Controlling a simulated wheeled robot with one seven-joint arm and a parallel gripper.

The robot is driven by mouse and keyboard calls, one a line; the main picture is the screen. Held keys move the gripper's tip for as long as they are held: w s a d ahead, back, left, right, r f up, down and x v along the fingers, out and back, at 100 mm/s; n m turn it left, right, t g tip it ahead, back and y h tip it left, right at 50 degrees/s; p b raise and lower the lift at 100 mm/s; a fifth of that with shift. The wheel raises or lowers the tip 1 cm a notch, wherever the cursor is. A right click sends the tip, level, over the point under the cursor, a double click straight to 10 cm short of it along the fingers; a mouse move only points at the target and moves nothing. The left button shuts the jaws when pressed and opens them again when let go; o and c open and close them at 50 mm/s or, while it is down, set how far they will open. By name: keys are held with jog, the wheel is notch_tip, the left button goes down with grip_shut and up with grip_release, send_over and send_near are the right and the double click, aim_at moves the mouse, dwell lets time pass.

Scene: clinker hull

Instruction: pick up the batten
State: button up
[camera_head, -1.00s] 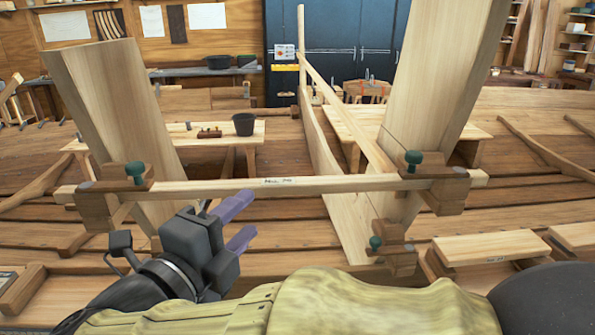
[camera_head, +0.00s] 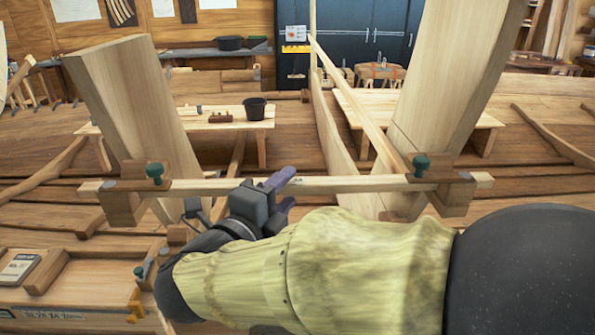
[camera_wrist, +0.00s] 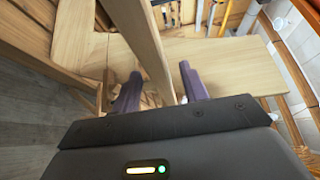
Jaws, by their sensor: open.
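The batten (camera_head: 350,184) is a long pale strip that spans level between two upright planks in the head view. Its ends sit at wooden clamps with green knobs, the left clamp (camera_head: 125,190) and the right clamp (camera_head: 445,185). My gripper (camera_head: 284,190), with purple fingers, is open at the batten's middle-left, overlapping it in the picture. In the wrist view a pale strip, seemingly the batten (camera_wrist: 143,40), runs down between the open fingers (camera_wrist: 160,88). Nothing shows as gripped. Whether the fingers touch it I cannot tell.
The left plank (camera_head: 130,100) and right plank (camera_head: 455,80) rise close on both sides. Behind are a low bench with a black bucket (camera_head: 255,108) and a blue cabinet (camera_head: 360,40). A wooden box (camera_head: 75,310) stands at the lower left.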

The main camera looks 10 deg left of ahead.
jog(key=shift+x, duration=1.2)
jog(key=shift+s, duration=0.1)
grip_shut()
